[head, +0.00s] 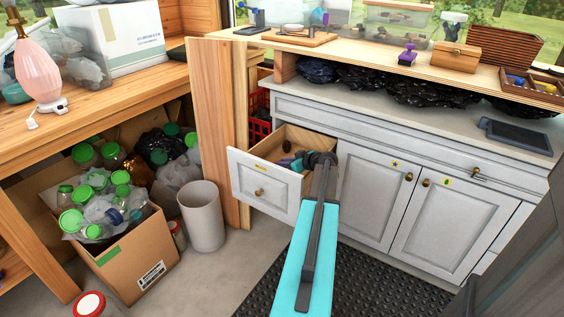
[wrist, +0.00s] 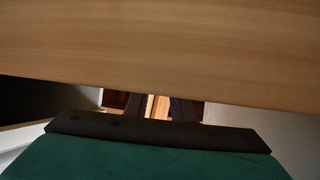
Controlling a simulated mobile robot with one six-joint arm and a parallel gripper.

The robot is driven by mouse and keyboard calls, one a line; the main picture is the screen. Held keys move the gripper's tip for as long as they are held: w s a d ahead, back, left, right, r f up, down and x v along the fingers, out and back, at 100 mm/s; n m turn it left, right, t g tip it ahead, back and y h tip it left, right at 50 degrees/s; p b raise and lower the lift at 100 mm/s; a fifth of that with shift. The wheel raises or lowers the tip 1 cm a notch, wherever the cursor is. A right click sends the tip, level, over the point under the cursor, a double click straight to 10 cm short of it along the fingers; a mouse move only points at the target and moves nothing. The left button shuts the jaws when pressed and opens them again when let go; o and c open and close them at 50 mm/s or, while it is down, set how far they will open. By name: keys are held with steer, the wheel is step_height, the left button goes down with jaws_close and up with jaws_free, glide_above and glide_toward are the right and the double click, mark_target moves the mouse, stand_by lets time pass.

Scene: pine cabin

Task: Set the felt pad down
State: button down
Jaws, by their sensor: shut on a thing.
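My gripper (head: 320,158) is at the open drawer (head: 262,188) of the grey cabinet, its dark end at the drawer's right side. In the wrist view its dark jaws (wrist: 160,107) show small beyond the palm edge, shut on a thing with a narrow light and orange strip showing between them. The felt pad cannot be made out clearly in either view; the jaws and the wooden board (wrist: 160,45) hide much. Small purple and teal items (head: 288,161) lie in the drawer, left of my gripper.
The grey worktop (head: 400,120) is above the drawer, with black bags (head: 425,86) and a dark tablet-like thing (head: 514,136) on it. A white bin (head: 202,216) and a cardboard box of jars (head: 140,255) stand on the floor at left. A black mat (head: 380,290) lies in front of the cabinet.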

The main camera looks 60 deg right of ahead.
steer(key=shift+f, duration=0.25)
steer(key=c, duration=1.5)
jaws_free()
steer(key=shift+r, duration=0.3)
steer(key=shift+r+p, duration=0.55)
steer(key=shift+p, duration=0.35)
steer(key=v, duration=1.1)
steer(key=shift+s+a, duration=0.1)
steer(key=shift+s, duration=0.3)
